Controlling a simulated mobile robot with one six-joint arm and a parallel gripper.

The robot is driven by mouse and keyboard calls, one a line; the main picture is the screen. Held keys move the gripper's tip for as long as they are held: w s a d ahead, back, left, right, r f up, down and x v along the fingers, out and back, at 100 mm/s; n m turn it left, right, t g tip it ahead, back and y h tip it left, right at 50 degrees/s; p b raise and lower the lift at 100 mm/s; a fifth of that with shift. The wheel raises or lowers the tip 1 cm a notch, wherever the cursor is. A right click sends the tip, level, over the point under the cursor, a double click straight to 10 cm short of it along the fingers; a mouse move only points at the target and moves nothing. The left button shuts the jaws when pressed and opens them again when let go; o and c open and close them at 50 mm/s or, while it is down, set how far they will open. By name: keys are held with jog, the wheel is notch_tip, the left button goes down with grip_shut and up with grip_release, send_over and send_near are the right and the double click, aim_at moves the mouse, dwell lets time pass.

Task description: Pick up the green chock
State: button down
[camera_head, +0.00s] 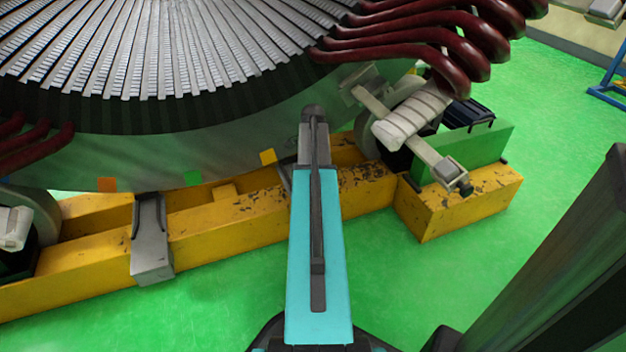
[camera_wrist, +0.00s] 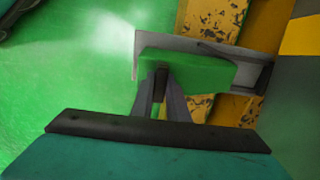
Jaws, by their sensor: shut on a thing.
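The green chock (camera_wrist: 205,70) is a block with a slanted end, seen in the wrist view in front of a grey metal bracket (camera_wrist: 262,75). My gripper (camera_wrist: 161,84) is shut on the chock, with one dark fingertip showing across its near face. The other fingertip is hidden. In the head view my teal arm reaches toward the yellow beam and hides the gripper and chock.
A worn yellow beam (camera_head: 228,224) runs below the large stator (camera_head: 190,145). Another grey bracket (camera_head: 152,262) hangs on the beam at the left. A yellow block (camera_head: 465,205) bearing a green block (camera_head: 490,150) stands at the right. The green floor (camera_head: 225,310) in front is clear.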

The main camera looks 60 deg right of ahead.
jog(key=shift+r+p, duration=1)
jog(key=shift+r, duration=0.7)
jog(key=shift+s+a+f, duration=0.1)
jog(key=shift+s+a, duration=0.05)
jog(key=shift+a, duration=0.35)
jog(key=s+a+p, duration=0.2)
jog(key=a, duration=0.5)
jog(key=s+a+r+p, duration=0.1)
jog(key=s+a+p, duration=0.1)
jog(key=a, duration=0.5)
jog(key=shift+a+p, duration=0.2)
jog(key=shift+p, duration=0.35)
jog(key=shift+r, duration=0.1)
